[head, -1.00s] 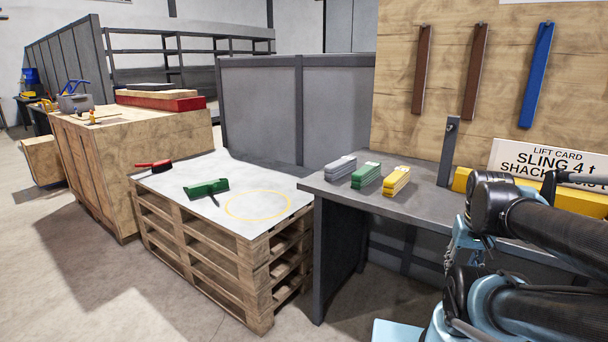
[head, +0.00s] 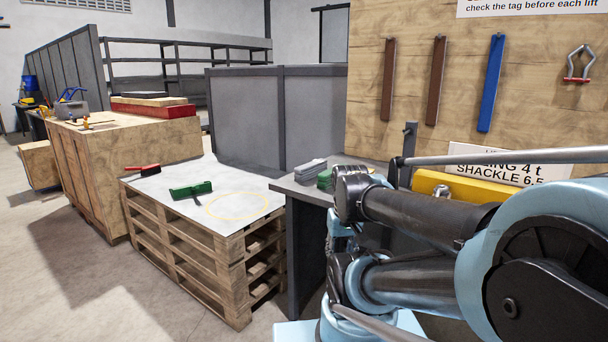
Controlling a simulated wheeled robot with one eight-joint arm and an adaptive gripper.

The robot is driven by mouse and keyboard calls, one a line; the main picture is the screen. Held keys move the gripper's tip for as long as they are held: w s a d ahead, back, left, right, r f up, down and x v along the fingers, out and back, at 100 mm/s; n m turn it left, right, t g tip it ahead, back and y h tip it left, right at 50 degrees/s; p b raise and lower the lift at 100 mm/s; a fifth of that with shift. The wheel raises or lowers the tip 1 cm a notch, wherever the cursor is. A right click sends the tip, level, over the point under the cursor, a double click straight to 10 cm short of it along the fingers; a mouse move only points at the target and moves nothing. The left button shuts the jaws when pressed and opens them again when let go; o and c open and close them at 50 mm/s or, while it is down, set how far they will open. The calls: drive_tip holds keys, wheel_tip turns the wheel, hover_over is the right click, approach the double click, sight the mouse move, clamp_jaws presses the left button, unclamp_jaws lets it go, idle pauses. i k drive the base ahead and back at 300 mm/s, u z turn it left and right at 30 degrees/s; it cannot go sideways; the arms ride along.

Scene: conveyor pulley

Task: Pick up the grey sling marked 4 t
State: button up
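The grey sling (head: 310,170) is a folded bundle lying at the left end of the dark grey bench (head: 294,189) in the head view. Its marking is too small to read. A green sling (head: 325,180) lies just right of it, partly hidden by my arm. The yellow sling beyond that is hidden behind my arm. My gripper (head: 335,240) seems to hang at the near side of the bench, below its top and apart from the grey sling. Its fingers are too small and covered to tell whether they are open.
A sign (head: 500,172) and yellow beam (head: 465,190) stand behind my arm. Brown and blue straps hang on the wooden board (head: 415,145).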

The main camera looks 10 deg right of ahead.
sight(307, 172)
drive_tip(key=k, duration=1.1)
drive_tip(key=u, duration=0.35)
drive_tip(key=i, duration=1.75)
drive_tip(key=z, duration=0.55)
